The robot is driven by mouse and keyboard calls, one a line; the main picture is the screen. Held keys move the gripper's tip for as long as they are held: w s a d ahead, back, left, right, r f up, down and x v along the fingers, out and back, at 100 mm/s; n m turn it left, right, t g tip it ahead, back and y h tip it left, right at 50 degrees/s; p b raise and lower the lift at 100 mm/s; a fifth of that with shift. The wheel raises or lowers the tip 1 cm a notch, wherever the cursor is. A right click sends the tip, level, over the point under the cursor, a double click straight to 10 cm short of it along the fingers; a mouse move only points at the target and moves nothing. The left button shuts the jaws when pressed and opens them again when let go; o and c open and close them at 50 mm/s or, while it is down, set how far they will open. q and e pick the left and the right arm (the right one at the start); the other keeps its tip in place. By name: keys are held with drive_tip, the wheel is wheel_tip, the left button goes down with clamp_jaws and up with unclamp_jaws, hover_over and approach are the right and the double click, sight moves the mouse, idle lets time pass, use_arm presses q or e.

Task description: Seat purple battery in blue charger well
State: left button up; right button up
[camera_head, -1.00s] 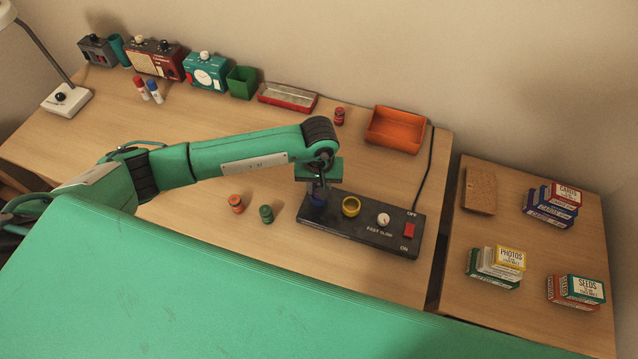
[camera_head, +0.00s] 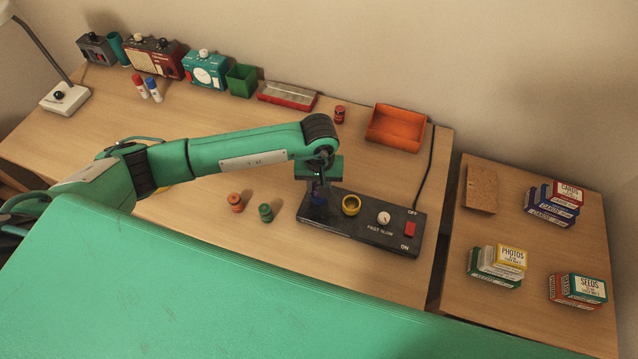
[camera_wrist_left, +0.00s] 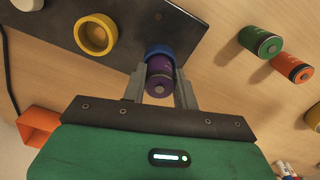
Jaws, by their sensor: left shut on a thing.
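The black charger (camera_head: 362,222) lies on the desk with a blue well at its left end and a yellow well (camera_head: 351,205) beside it. My left gripper (camera_head: 318,190) is over the blue well, pointing down. In the left wrist view its fingers (camera_wrist_left: 160,92) are shut on the purple battery (camera_wrist_left: 160,72). The battery's far end is at the blue well (camera_wrist_left: 160,50), lined up with its ring; how deep it sits inside I cannot tell. In the head view the gripper mostly hides the battery and the blue well. My right gripper is not in view.
A green battery (camera_head: 265,212) and an orange battery (camera_head: 235,202) stand left of the charger. A red battery (camera_head: 339,114) and an orange tray (camera_head: 395,129) are behind it. The charger has a knob (camera_head: 384,218) and a red switch (camera_head: 409,229). Desk in front is clear.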

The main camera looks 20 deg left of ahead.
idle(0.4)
use_arm(q)
drive_tip(key=shift+b, duration=0.4)
drive_tip(key=shift+f+b, duration=0.6)
drive_tip(key=shift+b, duration=0.05)
drive_tip(key=o, duration=0.8)
drive_tip(key=shift+c, duration=0.2)
